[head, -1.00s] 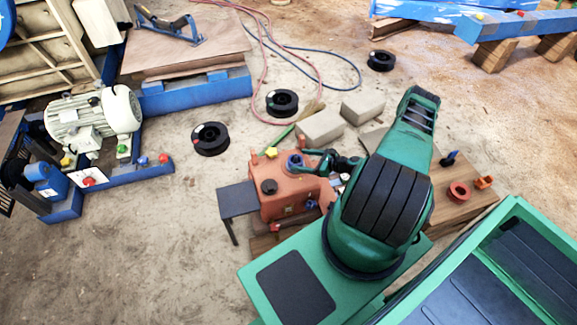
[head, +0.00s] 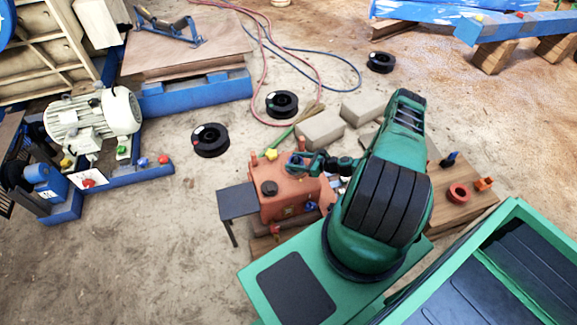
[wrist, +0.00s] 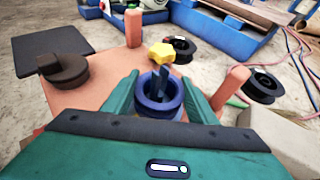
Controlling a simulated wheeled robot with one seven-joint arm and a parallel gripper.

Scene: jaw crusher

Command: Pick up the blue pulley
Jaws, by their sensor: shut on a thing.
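The blue pulley (wrist: 157,108) is a round grooved ring in the wrist view, with a dark blue upright piece (wrist: 160,76) showing at its middle. My green gripper (wrist: 159,97) has one finger on each side of the pulley and is shut on it. In the head view, my gripper (head: 304,163) is over the back right part of the orange housing (head: 286,197). There the pulley is mostly hidden by the gripper. I cannot tell whether the pulley still touches the housing.
The housing carries a yellow knob (wrist: 161,53), a dark round cap (wrist: 66,69) and orange posts (wrist: 232,86). A dark side plate (head: 238,201) juts out left. Grey blocks (head: 320,130) lie behind. A wooden board at right holds a red ring (head: 458,193).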

